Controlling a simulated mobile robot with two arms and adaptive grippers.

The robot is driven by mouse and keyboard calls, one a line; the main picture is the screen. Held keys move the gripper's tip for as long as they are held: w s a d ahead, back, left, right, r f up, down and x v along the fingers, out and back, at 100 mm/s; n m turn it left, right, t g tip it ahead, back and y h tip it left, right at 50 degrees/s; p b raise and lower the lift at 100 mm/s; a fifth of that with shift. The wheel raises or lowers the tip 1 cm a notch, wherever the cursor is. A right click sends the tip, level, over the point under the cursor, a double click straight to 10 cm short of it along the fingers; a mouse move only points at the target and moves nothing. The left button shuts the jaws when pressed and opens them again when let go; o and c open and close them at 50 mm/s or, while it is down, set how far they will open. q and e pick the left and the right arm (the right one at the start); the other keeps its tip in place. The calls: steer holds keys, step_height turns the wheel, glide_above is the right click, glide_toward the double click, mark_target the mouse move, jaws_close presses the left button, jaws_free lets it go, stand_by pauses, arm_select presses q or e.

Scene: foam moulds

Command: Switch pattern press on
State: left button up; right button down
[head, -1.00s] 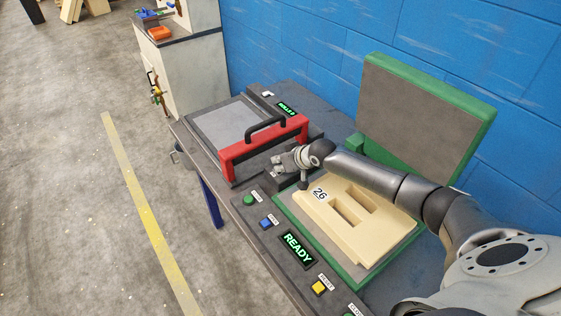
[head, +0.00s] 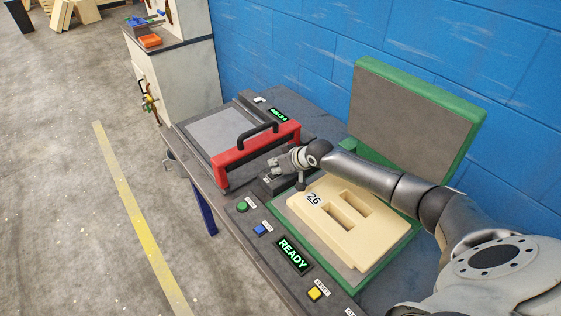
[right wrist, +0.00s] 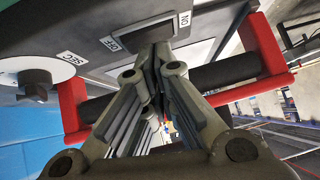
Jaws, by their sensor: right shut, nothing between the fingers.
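The press (head: 405,120) has a green frame and its lid stands open. A cream foam mould (head: 345,228) marked 26 lies on its bed. A dark switch box (head: 266,188) sits between this press and the red-handled unit. In the right wrist view a switch plate (right wrist: 122,42) carries labels OFF and ON. My right gripper (head: 283,163) is shut and empty, at the switch box. My left gripper is not in view.
The red bar (head: 257,155) with a black handle stands close beside my gripper. A READY display (head: 293,255) and green (head: 242,207), blue (head: 260,229) and yellow (head: 314,294) buttons line the front edge. A blue wall (head: 300,50) rises behind.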

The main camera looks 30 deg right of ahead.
mark_target(277, 178)
steer(key=r+p, duration=0.3)
steer(key=r, duration=0.1)
steer(key=shift+a+r+p, duration=0.1)
steer(key=shift+a+p, duration=0.15)
steer(key=shift+p, duration=0.15)
steer(key=shift+s+b, duration=0.3)
steer(key=shift+s, duration=0.05)
steer(key=a+b+v, duration=0.1)
steer(key=v, duration=0.8)
steer(key=shift+s+a, duration=0.2)
steer(key=shift+a, duration=0.05)
